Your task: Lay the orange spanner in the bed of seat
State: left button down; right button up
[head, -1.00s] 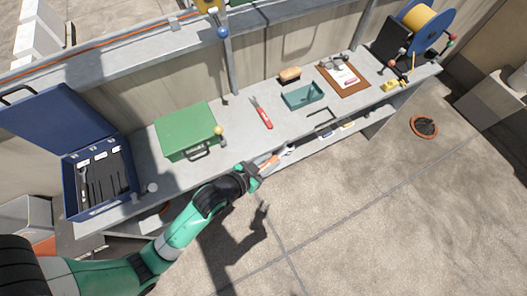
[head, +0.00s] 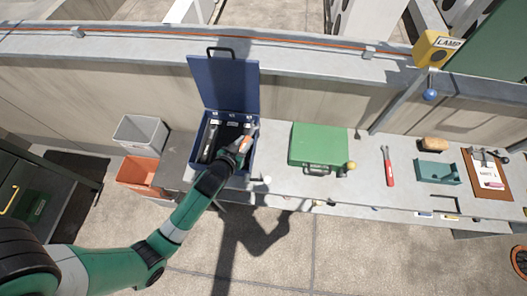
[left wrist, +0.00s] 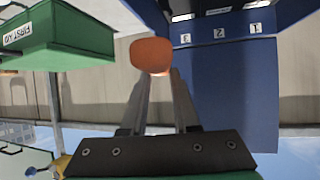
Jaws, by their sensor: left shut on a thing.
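The orange spanner (head: 246,142) is held in my left gripper (head: 240,150), over the right part of the open blue case. Its grey head points up and to the right in the head view. The left wrist view shows its rounded orange end (left wrist: 152,55) between the fingers of my left gripper (left wrist: 160,78). The blue case (head: 203,152) has its lid (head: 222,82) raised, with dark tools inside at the left. Labels 3, 2 and 1 (left wrist: 219,34) show upside down in the wrist view. The gripper hides part of the case floor. My right gripper is not in view.
A green first-aid box (head: 318,145) stands to the right of the case. A red-handled tool (head: 389,168), a teal tray (head: 436,172) and a clipboard (head: 490,182) lie farther right. Grey (head: 140,135) and orange (head: 138,172) bins stand left of the bench.

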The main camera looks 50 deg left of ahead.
pick_arm(q)
jog(key=s+a+n+g+y+p, duration=0.2)
jog(key=s+a+n+y, duration=0.15)
jog(key=a, duration=0.55)
jog(key=shift+m+h, duration=0.35)
jog(key=shift+h, duration=0.1)
jog(key=f+b, duration=1)
jog(key=shift+s+f, duration=0.3)
jog(key=shift+f, duration=0.05)
jog(key=shift+f+b, duration=0.35)
jog(key=shift+b, duration=0.2)
jog(key=c, duration=0.6)
grip_release()
jog(key=p+v, duration=0.2)
jog(key=v, duration=0.9)
jog(key=shift+s+d, duration=0.2)
jog(key=shift+s, duration=0.1)
